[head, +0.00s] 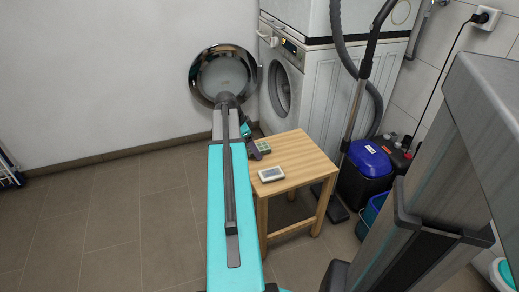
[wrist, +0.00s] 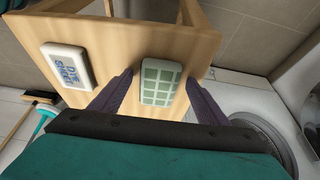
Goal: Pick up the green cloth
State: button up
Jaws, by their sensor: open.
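The green cloth (wrist: 160,88) is a small folded pad with a pale green and white check. It lies on the wooden table and also shows at the table's back left in the head view (head: 264,147). My gripper (wrist: 160,78) is open, with one dark finger on the left of the cloth and one on the right. A gap shows between each finger and the cloth; I cannot tell the fingers' height above the tabletop. In the head view, my gripper (head: 248,142) is at the table's back left edge, partly hidden by my arm.
A white box with blue lettering (wrist: 66,66) lies on the wooden table (head: 305,158) near the cloth. The washing machine (head: 290,80) with its round open door (head: 222,74) stands behind. A vacuum cleaner (head: 368,160) is on the right.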

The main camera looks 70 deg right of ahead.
dwell(0.4)
jog(key=c, duration=1.1)
jog(key=shift+r, duration=0.15)
jog(key=shift+c, duration=0.2)
jog(key=shift+r+p, duration=0.3)
jog(key=shift+r, duration=0.25)
jog(key=shift+s+p+v, duration=0.25)
jog(key=shift+p+v, duration=0.25)
jog(key=shift+v, duration=0.75)
jog(key=w+a+p, duration=0.1)
jog(key=w+a, duration=0.2)
jog(key=a, duration=0.3)
jog(key=w+a+r+p, duration=0.1)
jog(key=w+a, duration=0.3)
jog(key=a, duration=0.3)
jog(key=shift+w+a+r, duration=0.2)
jog(key=shift+w, duration=0.1)
